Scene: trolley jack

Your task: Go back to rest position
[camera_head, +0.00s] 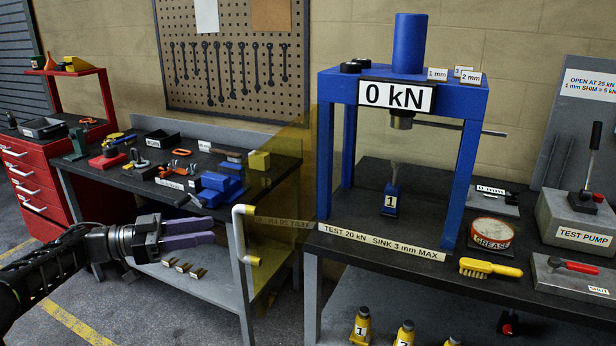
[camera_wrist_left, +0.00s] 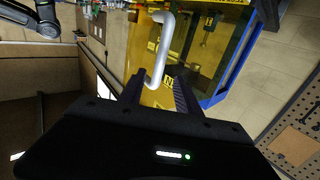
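My left gripper (camera_head: 212,230) hangs in front of the left bench's lower shelf, its purple-looking fingers pointing right. The fingers are apart, and nothing is held between them. The grey guard handle (camera_head: 239,232) with yellow ends is just right of the fingertips, with a small gap visible. In the left wrist view the handle (camera_wrist_left: 158,52) lies beyond the spread fingers (camera_wrist_left: 160,92). The see-through yellow guard (camera_head: 282,190) stands at the left side of the blue press (camera_head: 466,185), leaving its front open.
The jack marked 1 (camera_head: 391,200) stands inside the press, under the ram. Right of it are a grease tin (camera_head: 491,233), a yellow brush (camera_head: 489,268) and a test pump (camera_head: 580,220). The left bench (camera_head: 120,178) holds tools. Bare floor (camera_head: 185,315) lies below.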

